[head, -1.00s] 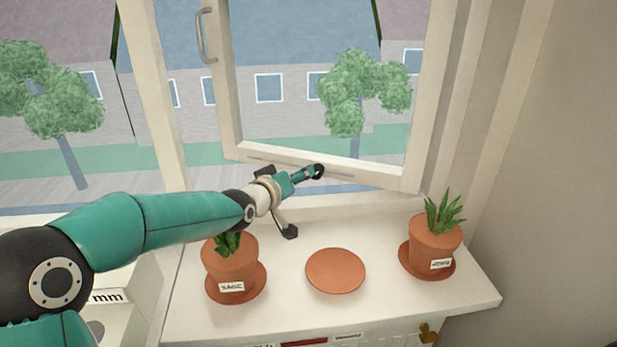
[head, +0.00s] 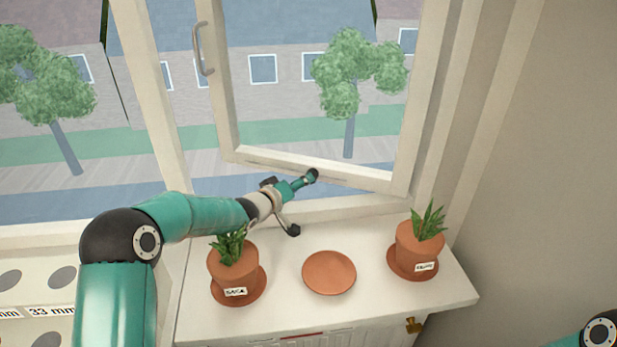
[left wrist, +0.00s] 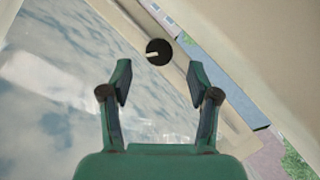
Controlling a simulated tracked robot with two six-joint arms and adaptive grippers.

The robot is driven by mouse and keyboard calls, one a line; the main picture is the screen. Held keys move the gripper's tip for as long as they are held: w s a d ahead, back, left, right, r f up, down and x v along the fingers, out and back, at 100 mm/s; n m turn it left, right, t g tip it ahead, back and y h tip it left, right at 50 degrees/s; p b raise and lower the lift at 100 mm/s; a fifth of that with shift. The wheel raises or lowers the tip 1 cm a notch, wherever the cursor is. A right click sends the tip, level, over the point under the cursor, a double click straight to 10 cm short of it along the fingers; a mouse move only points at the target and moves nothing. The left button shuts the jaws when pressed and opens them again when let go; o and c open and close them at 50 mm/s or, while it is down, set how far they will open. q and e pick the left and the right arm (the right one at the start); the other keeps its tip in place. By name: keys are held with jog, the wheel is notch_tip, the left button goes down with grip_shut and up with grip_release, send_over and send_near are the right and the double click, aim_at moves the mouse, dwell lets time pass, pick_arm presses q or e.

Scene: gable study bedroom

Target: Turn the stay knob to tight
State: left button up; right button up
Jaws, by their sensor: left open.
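The stay knob (left wrist: 158,52) is a dark round disc with a short white mark pointing left in the left wrist view. It lies just beyond my left fingertips, centred between them and not gripped. In the head view the dark knob (head: 313,176) shows at the tip of my left gripper (head: 303,181), by the bottom rail of the open window sash (head: 340,173). In the left wrist view the left gripper (left wrist: 159,78) is open and empty, one finger on each side. The tight marking cannot be made out. My right gripper is out of view.
Below the window, a white top (head: 350,312) bears a potted plant (head: 233,265) at left, an empty terracotta saucer (head: 329,273) and another potted plant (head: 419,243) at right. The sash handle (head: 200,50) is higher up. A wall (head: 540,180) closes the right side.

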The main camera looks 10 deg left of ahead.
pick_arm(q)
jog(key=p+x, duration=0.1)
jog(key=x, duration=0.4)
jog(key=shift+w, duration=0.1)
jog(key=c, duration=1.2)
jog(key=shift+o, duration=0.2)
jog(key=m+y+b, duration=0.2)
jog(key=m+b, duration=0.2)
jog(key=b, duration=1)
jog(key=shift+d+y, duration=0.1)
jog(key=shift+y, duration=0.2)
